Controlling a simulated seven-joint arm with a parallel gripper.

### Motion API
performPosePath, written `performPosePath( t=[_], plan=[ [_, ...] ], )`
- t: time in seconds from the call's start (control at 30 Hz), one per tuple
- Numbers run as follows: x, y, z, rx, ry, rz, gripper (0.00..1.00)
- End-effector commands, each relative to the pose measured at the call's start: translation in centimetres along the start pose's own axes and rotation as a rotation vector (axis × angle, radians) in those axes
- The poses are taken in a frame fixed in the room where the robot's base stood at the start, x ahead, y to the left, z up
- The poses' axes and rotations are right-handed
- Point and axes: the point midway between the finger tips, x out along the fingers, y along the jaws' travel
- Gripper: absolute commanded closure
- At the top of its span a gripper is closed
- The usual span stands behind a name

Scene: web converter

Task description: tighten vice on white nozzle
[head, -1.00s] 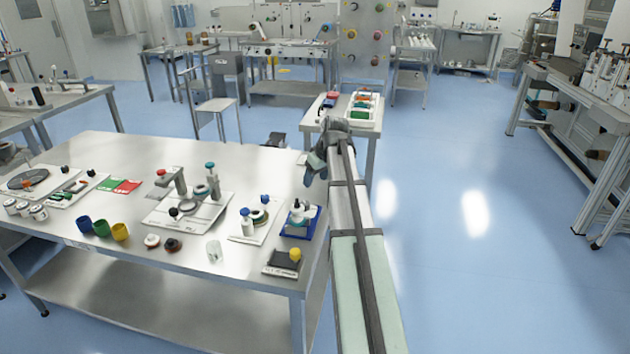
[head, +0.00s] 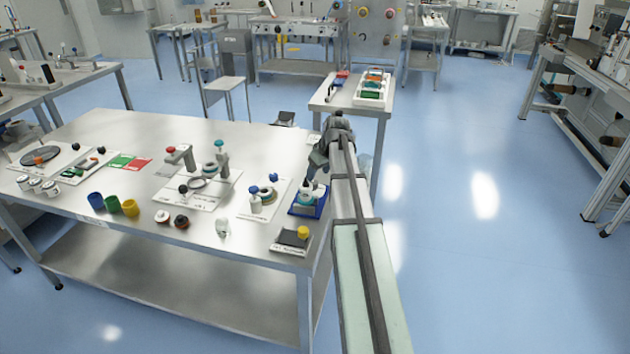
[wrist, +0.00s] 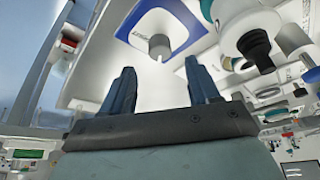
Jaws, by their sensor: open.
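A blue-edged stand (head: 308,210) sits near the right edge of the steel table, with a small pale fixture (head: 305,197) on it. This may be the vice; the white nozzle cannot be told apart at this size. In the wrist view a blue-bordered white plate (wrist: 185,18) with a grey knob (wrist: 160,45) shows beyond my fingers. My gripper (wrist: 163,85) is open, its two dark fingers apart with nothing between them. In the head view my gripper (head: 318,162) is just behind the stand, partly hidden by my arm.
A blue-capped white bottle fixture (head: 262,195) stands left of the stand. A dark pad with a yellow knob (head: 303,232) lies in front, and a clear cup (head: 222,228) front left. A side table with trays (head: 372,88) is behind. Floor at right is clear.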

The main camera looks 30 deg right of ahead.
Motion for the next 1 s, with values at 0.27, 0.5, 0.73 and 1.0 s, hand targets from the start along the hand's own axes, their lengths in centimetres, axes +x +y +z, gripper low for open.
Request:
performPosePath(
  t=[0.27,0.5,0.73,1.0],
  plan=[
    [4.0,0.0,-0.1,0.0,0.0,0.0,0.4],
    [5.5,0.0,-0.1,-0.001,0.001,0.001,0.4],
    [5.7,0.0,-0.1,0.0,0.001,0.001,0.4],
    [5.7,0.0,0.0,0.0,0.001,0.0,0.56]
  ],
)
